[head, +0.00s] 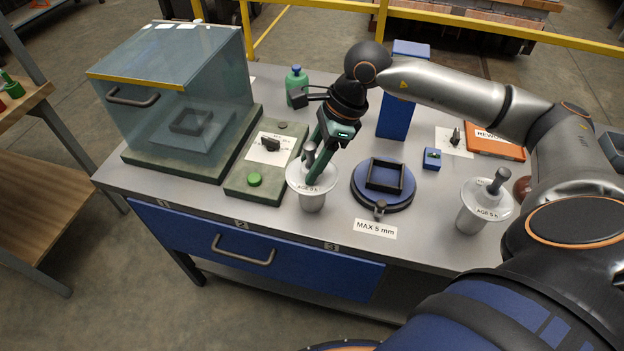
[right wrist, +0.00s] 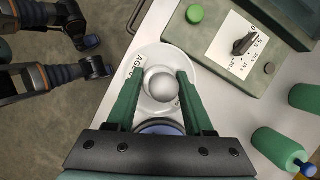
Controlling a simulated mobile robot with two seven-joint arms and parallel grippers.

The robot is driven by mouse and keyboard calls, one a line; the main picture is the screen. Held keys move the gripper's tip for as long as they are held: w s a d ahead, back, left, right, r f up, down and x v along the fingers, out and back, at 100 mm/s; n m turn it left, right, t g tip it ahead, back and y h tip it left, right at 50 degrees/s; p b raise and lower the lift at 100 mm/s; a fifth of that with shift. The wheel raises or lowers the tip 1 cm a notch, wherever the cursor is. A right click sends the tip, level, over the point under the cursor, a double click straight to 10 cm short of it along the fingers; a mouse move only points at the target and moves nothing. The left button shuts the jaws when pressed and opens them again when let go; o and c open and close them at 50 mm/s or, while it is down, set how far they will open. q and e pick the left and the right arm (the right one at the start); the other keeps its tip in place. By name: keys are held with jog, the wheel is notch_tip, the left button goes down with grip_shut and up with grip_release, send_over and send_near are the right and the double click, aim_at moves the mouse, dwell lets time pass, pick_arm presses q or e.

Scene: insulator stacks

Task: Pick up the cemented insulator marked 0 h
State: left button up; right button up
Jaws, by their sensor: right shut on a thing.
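One insulator (head: 312,200) stands upright near the table's front, with a white disc, a grey lower body and a metal pin on top. Its label starts with AGE; the digit is too small to read surely. My right gripper (head: 312,165) comes down from above and is shut on its pin. In the right wrist view the green fingers (right wrist: 161,88) flank the rounded pin top, above the white disc (right wrist: 178,58). A second, similar insulator (head: 485,205), also labelled AGE, stands free at the right. My left gripper is not in view.
A blue round stand (head: 369,202) with a dark square frame is right of the held insulator, behind a MAX 5 mm card (head: 375,229). A green-buttoned box (head: 236,186) and a glass cabinet (head: 115,125) stand left. A green bottle (head: 296,80) and blue block (head: 396,116) are behind.

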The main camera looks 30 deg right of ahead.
grip_shut()
jog(key=shift+w+r, duration=0.1)
jog(key=shift+r, duration=0.05)
dwell(0.4)
